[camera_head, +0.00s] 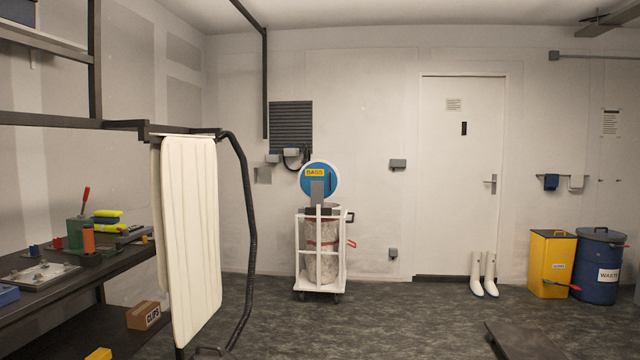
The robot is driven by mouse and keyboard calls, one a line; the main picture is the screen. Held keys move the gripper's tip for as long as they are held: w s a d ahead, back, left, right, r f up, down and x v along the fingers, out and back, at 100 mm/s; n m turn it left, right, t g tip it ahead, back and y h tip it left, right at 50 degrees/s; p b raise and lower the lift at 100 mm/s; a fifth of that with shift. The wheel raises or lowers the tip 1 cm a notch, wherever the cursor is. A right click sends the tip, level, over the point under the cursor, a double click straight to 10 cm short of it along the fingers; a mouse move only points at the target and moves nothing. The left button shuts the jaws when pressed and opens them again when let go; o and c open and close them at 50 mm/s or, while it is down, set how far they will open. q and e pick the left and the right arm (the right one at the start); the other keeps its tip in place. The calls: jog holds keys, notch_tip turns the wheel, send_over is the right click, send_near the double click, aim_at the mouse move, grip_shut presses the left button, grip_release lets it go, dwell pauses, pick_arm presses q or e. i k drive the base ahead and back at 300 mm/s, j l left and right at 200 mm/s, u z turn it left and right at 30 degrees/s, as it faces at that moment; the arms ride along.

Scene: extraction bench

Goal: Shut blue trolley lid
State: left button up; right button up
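The trolley (345,262) stands against the back wall, a little left of the picture's middle. It has a white open frame on dark wheels. A pale, mottled round bin (321,262) with red bands sits inside it. The round blue lid (308,184) with a yellow label stands upright above the bin, so it is open and faces me. A grey bracket shows in front of the lid's lower part. A red handle sticks out at the trolley's right side. Neither of my grippers is in view.
A dark workbench (128,262) with tools runs along the left. A white padded panel (190,235) hangs beside it, with a black hose. White boots (484,275), a yellow bin (550,262) and a blue waste drum (598,268) stand at right. The floor before the trolley looks clear.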

aim_at(319, 181)
jog(key=i, duration=6.65)
jog(key=j+u, duration=0.05)
jog(key=j, duration=0.3)
